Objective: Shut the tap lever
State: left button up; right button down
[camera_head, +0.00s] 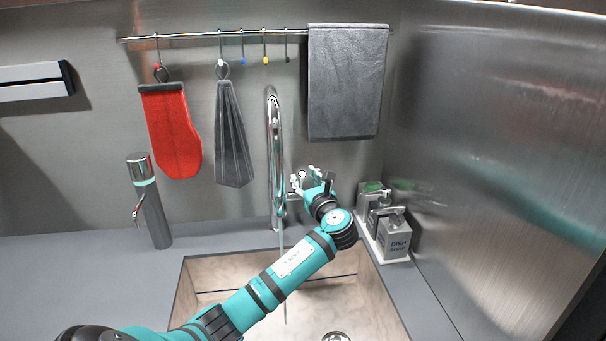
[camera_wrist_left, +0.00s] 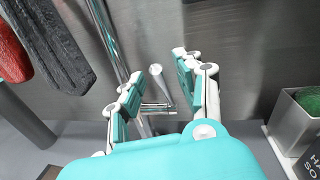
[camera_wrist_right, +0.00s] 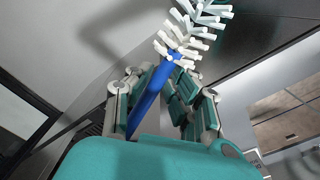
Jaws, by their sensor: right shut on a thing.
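The chrome tap (camera_head: 272,150) stands at the back of the sink, with a tall curved neck. A thin pale stream (camera_head: 284,285), seemingly water, runs down below it. My left gripper (camera_head: 307,178) is at the right side of the tap, and its fingers partly hide the lever there. In the left wrist view the lever (camera_wrist_left: 156,108) shows between the open fingers of my left gripper (camera_wrist_left: 166,84), with a gap to each finger. My right gripper (camera_wrist_right: 160,92) is shut on a blue-handled brush (camera_wrist_right: 148,100) with white bristles. It shows only in the right wrist view.
A grey-and-teal dispenser (camera_head: 150,205) stands at the left. A red mitt (camera_head: 172,130), a grey cloth (camera_head: 232,135) and a grey towel (camera_head: 345,80) hang from the rail. A metal wall closes the right side.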

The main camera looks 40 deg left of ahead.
pick_arm(q)
jog(key=shift+x, duration=0.9)
jog(key=shift+c, duration=0.2)
grip_shut()
